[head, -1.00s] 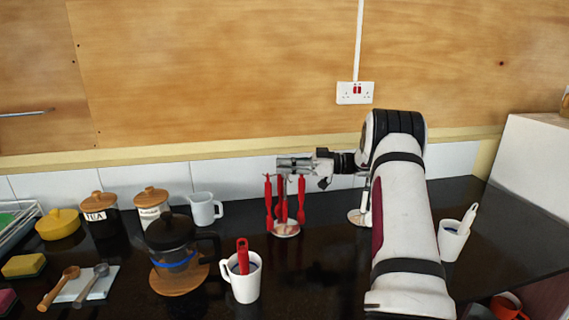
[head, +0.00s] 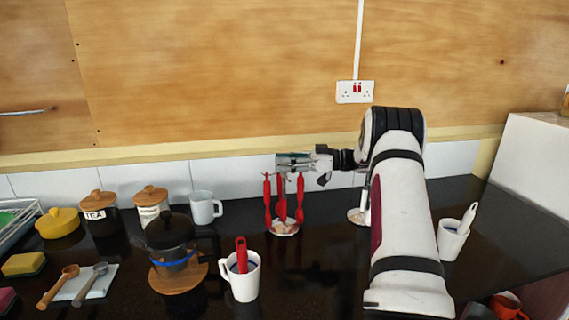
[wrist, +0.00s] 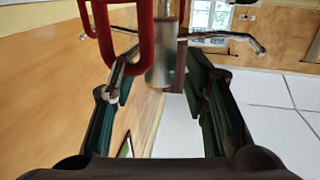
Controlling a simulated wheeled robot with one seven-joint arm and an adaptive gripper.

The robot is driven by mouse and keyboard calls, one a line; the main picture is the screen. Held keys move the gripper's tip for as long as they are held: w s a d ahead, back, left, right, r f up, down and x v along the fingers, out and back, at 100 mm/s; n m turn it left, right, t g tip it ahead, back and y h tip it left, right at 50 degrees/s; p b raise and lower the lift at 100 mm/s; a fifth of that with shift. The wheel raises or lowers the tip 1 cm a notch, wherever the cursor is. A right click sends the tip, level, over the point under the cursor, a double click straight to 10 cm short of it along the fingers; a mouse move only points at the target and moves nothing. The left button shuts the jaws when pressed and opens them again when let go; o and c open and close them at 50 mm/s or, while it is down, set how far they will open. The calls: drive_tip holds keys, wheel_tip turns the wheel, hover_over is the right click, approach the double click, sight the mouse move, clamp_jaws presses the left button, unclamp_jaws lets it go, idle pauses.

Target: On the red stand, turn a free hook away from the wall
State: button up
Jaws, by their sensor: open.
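The red stand shows in the head view as red utensils (head: 282,200) hanging around a post on a round base (head: 285,229). My gripper (head: 283,162) is at the top of the stand, coming from the right, and is open. In the wrist view its two fingers (wrist: 160,80) are spread on either side of the metal post hub (wrist: 165,65). A bare metal hook (wrist: 235,37) reaches out to the right, beyond the right finger. Another hook (wrist: 122,72) lies near the left finger, close to red utensil loops (wrist: 145,40). I cannot tell whether a finger touches a hook.
A white mug (head: 243,284) with a red-handled utensil stands in front of the stand. A coffee press (head: 170,240) and a white jug (head: 203,208) stand to the left. The tiled wall (head: 240,180) is close behind. Another white mug (head: 450,243) stands right of my arm.

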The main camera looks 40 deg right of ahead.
wheel_tip(320, 180, up, 9)
drive_tip(key=shift+r, duration=0.2)
idle(0.6)
drive_tip(key=w+a+r+m+t+h, duration=0.2)
drive_tip(key=w+a+r+t+h, duration=0.15)
drive_tip(key=r, duration=0.35)
drive_tip(key=w+a+r+m+t+h, duration=0.1)
drive_tip(key=w+a+r+t+h, duration=0.25)
drive_tip(key=r, duration=0.25)
drive_tip(key=s+a+r+m+h, duration=0.3)
drive_tip(key=r+m+h, duration=0.3)
drive_tip(key=h, duration=0.2)
drive_tip(key=s+a+f+g, duration=0.4)
drive_tip(key=s+a+f, duration=0.2)
drive_tip(key=s, duration=0.7)
drive_tip(key=s+a+f+m+g, duration=0.1)
drive_tip(key=s+a+f+g, duration=0.3)
drive_tip(key=s+f, duration=0.6)
drive_tip(key=s+a+f+g, duration=0.4)
drive_tip(key=s+a+f, duration=0.4)
drive_tip(key=s, duration=1)
drive_tip(key=shift+a+f+m+g, duration=0.2)
drive_tip(key=shift+a+m+g, duration=0.15)
drive_tip(key=shift+m+g, duration=0.05)
